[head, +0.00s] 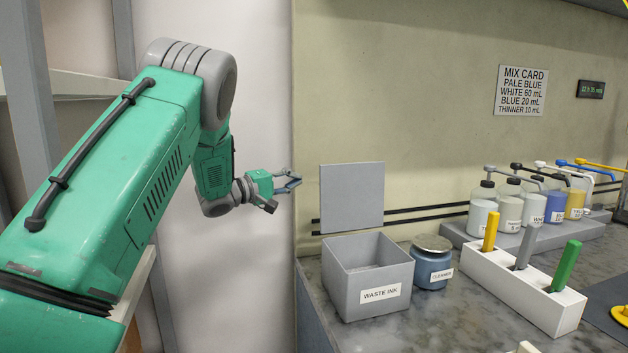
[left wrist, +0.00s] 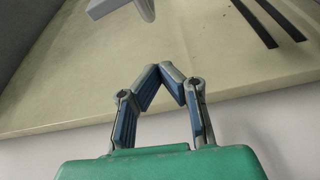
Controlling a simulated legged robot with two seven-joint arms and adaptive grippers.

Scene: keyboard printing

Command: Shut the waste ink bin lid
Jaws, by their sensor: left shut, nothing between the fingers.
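The waste ink bin (head: 368,280) is a grey square box with a label, standing on the counter at the left end. Its top is open. Its lid (head: 352,197) is a flat grey panel standing upright behind the bin, near the wall. My left gripper (head: 298,182) is shut and empty, in the air to the left of the lid and apart from it. In the left wrist view the fingertips (left wrist: 172,70) meet with nothing between them. A grey piece, probably the lid's edge (left wrist: 112,6), shows at the top there. My right gripper is not in view.
A blue jar labelled cleaner (head: 432,264) stands right beside the bin. A white holder (head: 520,290) with yellow, grey and green tools is further right. Several pump bottles stand on a grey tray (head: 540,235) at the back. Black rails (head: 430,210) run along the wall.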

